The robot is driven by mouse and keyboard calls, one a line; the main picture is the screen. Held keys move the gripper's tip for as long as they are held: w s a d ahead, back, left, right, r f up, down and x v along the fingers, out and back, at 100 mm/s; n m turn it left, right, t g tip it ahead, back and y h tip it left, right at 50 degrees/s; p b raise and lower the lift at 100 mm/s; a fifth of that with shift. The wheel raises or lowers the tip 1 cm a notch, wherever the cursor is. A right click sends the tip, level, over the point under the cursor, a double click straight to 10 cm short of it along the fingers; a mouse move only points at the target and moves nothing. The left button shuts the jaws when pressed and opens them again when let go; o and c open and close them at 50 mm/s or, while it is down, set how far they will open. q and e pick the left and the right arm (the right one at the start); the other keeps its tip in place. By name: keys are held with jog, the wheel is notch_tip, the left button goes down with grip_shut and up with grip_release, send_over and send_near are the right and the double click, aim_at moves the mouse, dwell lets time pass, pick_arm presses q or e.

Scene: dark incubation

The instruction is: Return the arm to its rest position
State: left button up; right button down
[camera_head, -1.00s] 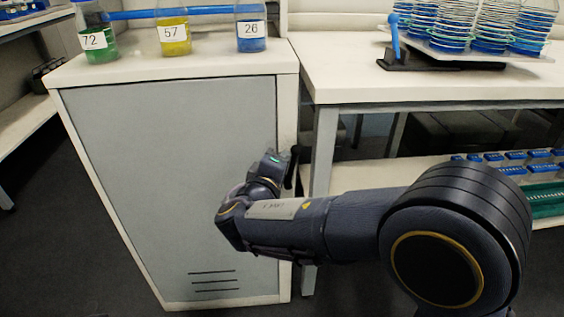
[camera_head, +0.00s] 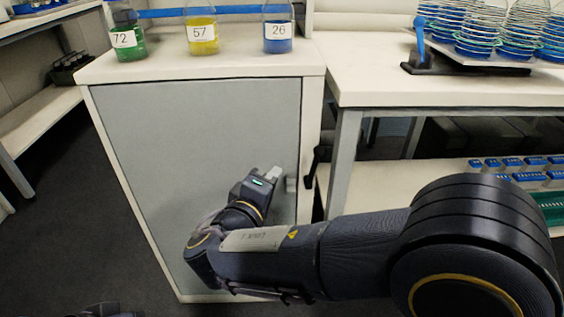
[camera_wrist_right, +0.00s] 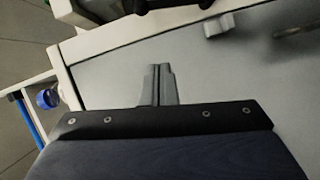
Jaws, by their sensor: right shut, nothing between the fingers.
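My right arm (camera_head: 350,250) reaches in from the right, bent at the elbow and wrist, in front of the grey cabinet door (camera_head: 150,160). My right gripper (camera_head: 273,173) is at its end, near the right side of the door. In the right wrist view its two grey fingers (camera_wrist_right: 158,85) are together with nothing between them. A small pale handle (camera_wrist_right: 218,25) on the door is beyond the fingertips, apart from them. My left gripper is out of view.
Bottles labelled 72 (camera_head: 126,40), 57 (camera_head: 201,38) and 26 (camera_head: 278,36) stand on the cabinet top. To the right, a white bench (camera_head: 400,90) carries stacked dishes (camera_head: 490,30); blue-capped containers (camera_head: 515,165) sit on its lower shelf. Floor at the left is clear.

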jog(key=shift+s+a, duration=0.35)
jog(key=shift+s, duration=0.3)
jog(key=shift+d, duration=0.1)
